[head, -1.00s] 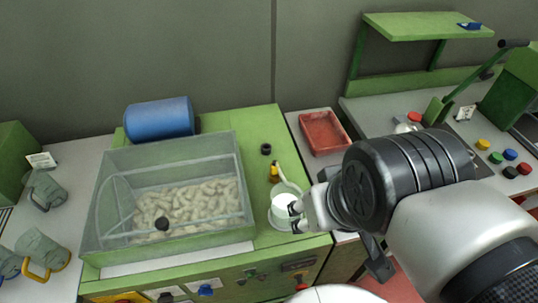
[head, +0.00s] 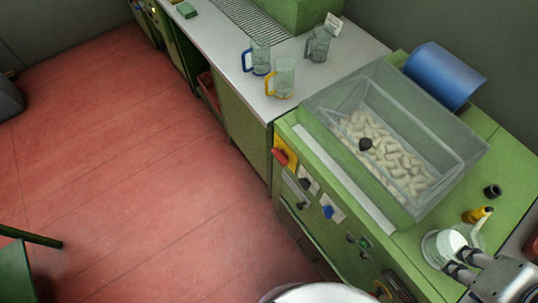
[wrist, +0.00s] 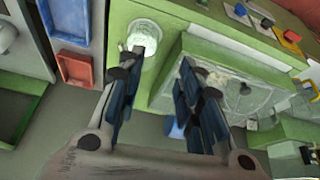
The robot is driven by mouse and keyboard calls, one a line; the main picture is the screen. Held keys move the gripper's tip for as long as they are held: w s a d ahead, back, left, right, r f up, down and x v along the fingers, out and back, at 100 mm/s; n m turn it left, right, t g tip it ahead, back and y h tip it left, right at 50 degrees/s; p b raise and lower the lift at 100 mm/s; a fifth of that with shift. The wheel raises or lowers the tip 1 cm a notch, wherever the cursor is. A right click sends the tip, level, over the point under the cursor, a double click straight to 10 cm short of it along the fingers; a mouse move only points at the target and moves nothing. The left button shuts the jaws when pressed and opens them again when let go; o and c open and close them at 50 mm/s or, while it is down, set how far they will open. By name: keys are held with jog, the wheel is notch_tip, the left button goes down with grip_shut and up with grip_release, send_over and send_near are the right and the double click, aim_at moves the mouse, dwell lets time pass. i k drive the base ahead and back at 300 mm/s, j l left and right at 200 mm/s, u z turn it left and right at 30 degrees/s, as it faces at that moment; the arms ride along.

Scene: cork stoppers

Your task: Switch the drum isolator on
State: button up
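A red handle on a yellow plate, which looks like the drum isolator (head: 281,156), is on the front panel of the green machine (head: 320,172), at its left end. It also shows small at the upper right of the wrist view (wrist: 292,37). Whether the handle stands at on or off cannot be told. My gripper (head: 458,268) is at the machine's other end, close to a glass dish with white contents (head: 447,246), well away from the isolator. In the wrist view the fingers (wrist: 160,82) are apart with nothing between them.
A black knob (head: 305,184) and a blue knob (head: 328,212) share the panel. A clear-walled tank of pale corks (head: 385,150) tops the machine. Glass mugs (head: 283,78) stand on the adjoining bench. The red floor in front is open.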

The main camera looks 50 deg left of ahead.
aim_at(281, 156)
jog(key=u, duration=0.45)
jog(key=k+u, duration=0.1)
jog(key=u, duration=0.35)
jog(key=k+u, duration=0.1)
jog(key=u, duration=0.75)
jog(key=i+u, duration=0.35)
jog(key=i, duration=0.3)
